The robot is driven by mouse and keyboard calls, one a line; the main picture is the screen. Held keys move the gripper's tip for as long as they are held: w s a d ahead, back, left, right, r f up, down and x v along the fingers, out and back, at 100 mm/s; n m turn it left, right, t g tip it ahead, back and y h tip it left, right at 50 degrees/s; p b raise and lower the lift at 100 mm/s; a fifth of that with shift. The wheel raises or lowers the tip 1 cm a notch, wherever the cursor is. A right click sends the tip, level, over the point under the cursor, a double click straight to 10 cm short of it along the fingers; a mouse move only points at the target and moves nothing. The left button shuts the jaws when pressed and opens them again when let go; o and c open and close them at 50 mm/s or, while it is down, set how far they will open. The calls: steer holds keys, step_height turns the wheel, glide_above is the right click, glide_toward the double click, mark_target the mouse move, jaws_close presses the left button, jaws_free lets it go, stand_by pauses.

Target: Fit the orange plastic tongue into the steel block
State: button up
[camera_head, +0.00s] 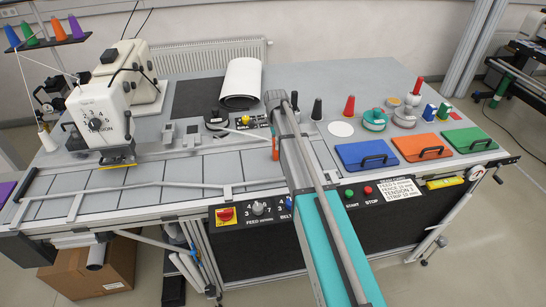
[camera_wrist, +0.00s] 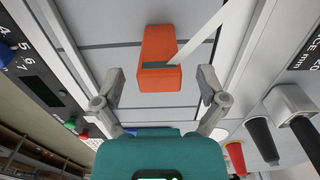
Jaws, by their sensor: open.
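The orange plastic tongue (camera_wrist: 158,48) lies on the grey table in the wrist view. My gripper (camera_wrist: 162,76) is open, one finger on each side of the tongue's near end, with gaps on both sides. In the head view the tongue (camera_head: 275,148) shows partly, beside my arm. Two small grey metal blocks (camera_head: 192,133) stand left of it; I cannot tell whether either is the steel block.
A control panel (camera_head: 292,207) runs along the table's front edge. A white sewing machine (camera_head: 103,115) stands at the left. Blue (camera_head: 365,154), orange (camera_head: 422,147) and green (camera_head: 470,139) lidded bins lie at the right.

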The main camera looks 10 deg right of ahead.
steer(key=shift+f+b, duration=0.7)
steer(key=shift+f, duration=0.3)
jaws_close()
steer(key=shift+r, duration=0.15)
steer(key=shift+r+p, duration=0.9)
steer(key=shift+p, duration=0.15)
steer(key=s+r+p, duration=1.1)
steer(key=s, duration=0.3)
steer(key=shift+a, duration=0.15)
